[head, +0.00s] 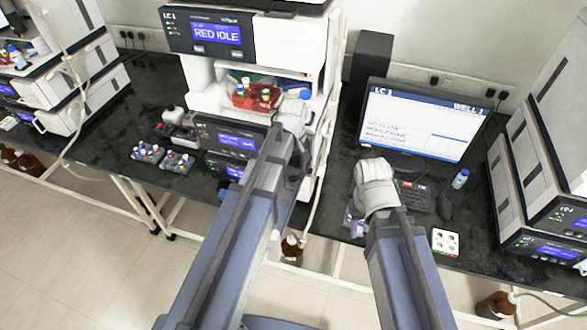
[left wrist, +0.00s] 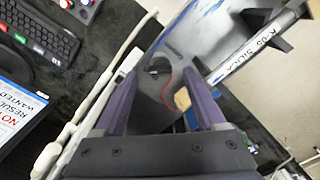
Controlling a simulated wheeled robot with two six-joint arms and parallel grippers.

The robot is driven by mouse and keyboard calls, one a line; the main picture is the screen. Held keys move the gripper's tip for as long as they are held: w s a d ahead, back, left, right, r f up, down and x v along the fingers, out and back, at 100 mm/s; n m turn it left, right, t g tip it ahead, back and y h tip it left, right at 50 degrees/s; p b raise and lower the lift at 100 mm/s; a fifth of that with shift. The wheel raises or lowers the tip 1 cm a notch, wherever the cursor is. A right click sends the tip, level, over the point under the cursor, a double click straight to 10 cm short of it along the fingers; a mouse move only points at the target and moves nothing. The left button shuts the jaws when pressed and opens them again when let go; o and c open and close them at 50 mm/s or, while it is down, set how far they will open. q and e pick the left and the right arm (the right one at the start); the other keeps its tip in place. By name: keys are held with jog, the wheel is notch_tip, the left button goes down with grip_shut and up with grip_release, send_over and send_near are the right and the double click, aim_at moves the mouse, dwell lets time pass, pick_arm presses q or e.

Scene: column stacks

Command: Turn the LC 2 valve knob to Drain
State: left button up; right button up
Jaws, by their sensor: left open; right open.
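The LC 2 valve knob cannot be picked out in either view. The instrument stack with the "LC 1" label (head: 200,32) stands left of centre and its display reads "RED IDLE". My left gripper (head: 285,212) hangs beside its right side, partly hidden by my own arm. In the left wrist view my left gripper (left wrist: 160,100) is open, with two purple fingers apart. Between and beyond them is a grey panel (left wrist: 178,45) with a dark opening and a thin orange-red wire. My right gripper (head: 356,222) is open, left of the keyboard and apart from the instruments.
A monitor (head: 420,122), keyboard (head: 416,197) and mouse (head: 444,206) occupy the bench. Another instrument stack (head: 545,150) stands at the right. A column marked "K-05 SILICA" (left wrist: 255,52) lies close to my left fingers. Vial racks (head: 177,162) stand left. Brown bottles (head: 292,250) stand below.

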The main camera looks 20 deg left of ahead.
aim_at(294, 176)
pick_arm(q)
notch_tip(294, 176, up, 6)
jog(key=p, duration=0.5)
pick_arm(e)
notch_tip(294, 176, up, 6)
pick_arm(q)
jog(key=s+d+f+m+y+b, duration=0.1)
jog(key=s+d+f+m+b, duration=1)
jog(key=s, duration=0.4)
jog(key=shift+s+d+f+m+b, duration=0.15)
jog(key=shift+f+m+b, duration=0.25)
jog(key=shift+m, duration=0.4)
pick_arm(e)
notch_tip(294, 176, down, 12)
